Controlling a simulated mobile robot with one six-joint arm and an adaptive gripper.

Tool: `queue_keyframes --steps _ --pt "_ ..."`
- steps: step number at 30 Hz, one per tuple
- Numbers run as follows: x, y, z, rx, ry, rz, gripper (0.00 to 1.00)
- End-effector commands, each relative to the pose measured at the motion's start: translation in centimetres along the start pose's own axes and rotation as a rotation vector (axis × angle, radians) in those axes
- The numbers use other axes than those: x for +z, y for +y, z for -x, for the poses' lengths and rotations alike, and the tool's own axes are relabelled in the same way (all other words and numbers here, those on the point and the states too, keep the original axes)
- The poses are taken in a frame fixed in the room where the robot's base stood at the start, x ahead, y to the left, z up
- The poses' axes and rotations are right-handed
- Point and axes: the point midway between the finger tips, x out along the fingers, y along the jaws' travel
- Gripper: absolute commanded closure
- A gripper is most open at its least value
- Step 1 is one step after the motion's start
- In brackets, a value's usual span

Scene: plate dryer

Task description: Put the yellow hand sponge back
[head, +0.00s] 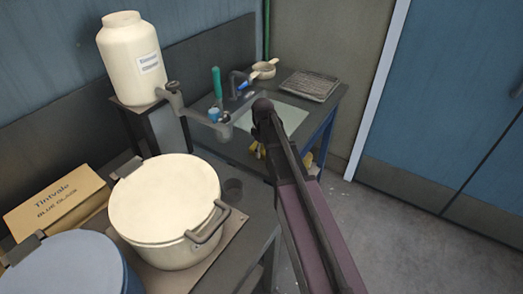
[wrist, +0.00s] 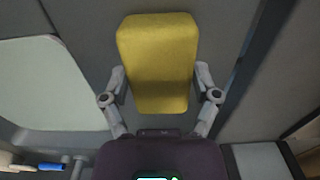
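The yellow hand sponge (wrist: 158,55) is a rounded yellow block in the wrist view. My gripper (wrist: 160,80) has one finger along each side of it, and both fingertips appear to press on its sides. The sponge extends beyond the fingertips, over a grey surface beside a pale sink basin (wrist: 50,85).
A large pot (head: 165,205) and white barrel (head: 130,50) are at left. Small yellow things (head: 307,160) show below the counter. Floor at right is clear.

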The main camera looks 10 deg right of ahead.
Motion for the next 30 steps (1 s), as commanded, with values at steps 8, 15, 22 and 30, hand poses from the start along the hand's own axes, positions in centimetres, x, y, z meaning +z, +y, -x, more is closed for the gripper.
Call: queue_keyframes --steps 8,15,22,30 --pt "0.0 0.0 0.0 0.0 0.0 0.0 0.0" --pt "0.0 0.0 0.1 0.0 0.0 0.0 0.0" --pt "0.0 0.0 0.8 0.0 0.0 0.0 0.0" --pt "0.0 0.0 2.7 0.0 0.0 0.0 0.0"
